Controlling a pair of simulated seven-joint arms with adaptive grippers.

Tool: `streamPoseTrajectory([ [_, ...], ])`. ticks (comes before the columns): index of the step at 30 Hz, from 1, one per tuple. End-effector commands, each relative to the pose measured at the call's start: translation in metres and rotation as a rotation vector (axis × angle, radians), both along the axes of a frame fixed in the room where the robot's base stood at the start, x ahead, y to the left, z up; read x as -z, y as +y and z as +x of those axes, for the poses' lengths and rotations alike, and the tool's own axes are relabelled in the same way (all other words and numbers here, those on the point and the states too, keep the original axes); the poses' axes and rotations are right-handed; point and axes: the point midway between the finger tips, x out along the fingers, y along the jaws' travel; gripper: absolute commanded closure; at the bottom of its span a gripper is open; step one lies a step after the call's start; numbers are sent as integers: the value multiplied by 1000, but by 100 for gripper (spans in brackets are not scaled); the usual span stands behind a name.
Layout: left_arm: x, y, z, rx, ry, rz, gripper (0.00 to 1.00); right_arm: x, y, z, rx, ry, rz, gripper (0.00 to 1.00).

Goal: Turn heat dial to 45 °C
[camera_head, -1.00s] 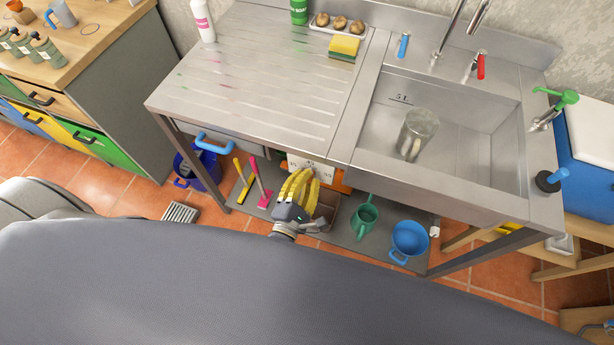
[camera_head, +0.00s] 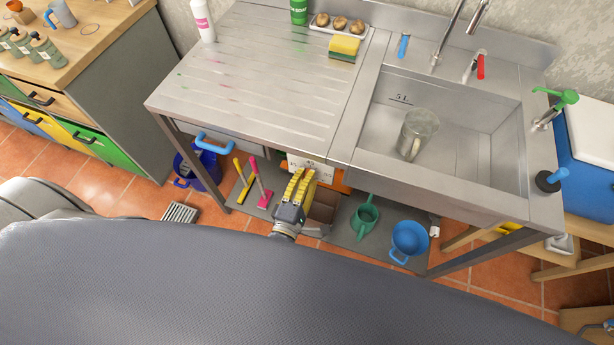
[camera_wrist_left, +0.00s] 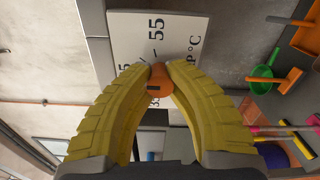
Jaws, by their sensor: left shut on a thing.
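The heat dial has a white plate with black numbers; a small part of the plate (camera_head: 298,160) shows under the front edge of the steel counter. In the left wrist view the plate (camera_wrist_left: 185,22) shows a clear "55" and "°C"; other numbers are partly hidden by my fingers. The orange knob (camera_wrist_left: 157,90) has a short dark mark on it. My left gripper (camera_head: 304,174) is at the dial, its yellow fingers closed on the knob's two sides (camera_wrist_left: 159,72). The fingers hide the knob in the head view. My right gripper is not in view.
The steel counter (camera_head: 250,75) with its sink overhangs the dial. A blue handle (camera_head: 215,142) juts out left of the dial.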

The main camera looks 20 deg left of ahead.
Motion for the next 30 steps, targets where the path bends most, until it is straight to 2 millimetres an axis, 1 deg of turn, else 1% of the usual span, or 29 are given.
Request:
streamPoseTrajectory([
  [1, -2, -3, 0, 4, -4, 0, 100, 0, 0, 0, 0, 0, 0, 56],
  [8, -2, -3, 0, 5, -4, -2, 100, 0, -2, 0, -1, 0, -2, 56],
  [9, -2, -3, 0, 5, -4, -2, 81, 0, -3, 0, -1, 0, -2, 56],
  [17, -1, -2, 0, 3, -1, -2, 51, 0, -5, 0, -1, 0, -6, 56],
  [25, 0, -1, -1, 2, 0, -2, 51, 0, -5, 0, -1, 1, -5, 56],
  [28, 1, 0, -7, 1, 2, -2, 51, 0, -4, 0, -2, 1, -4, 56],
  [30, 1, 0, -14, 1, 2, -2, 51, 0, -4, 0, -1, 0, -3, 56],
])
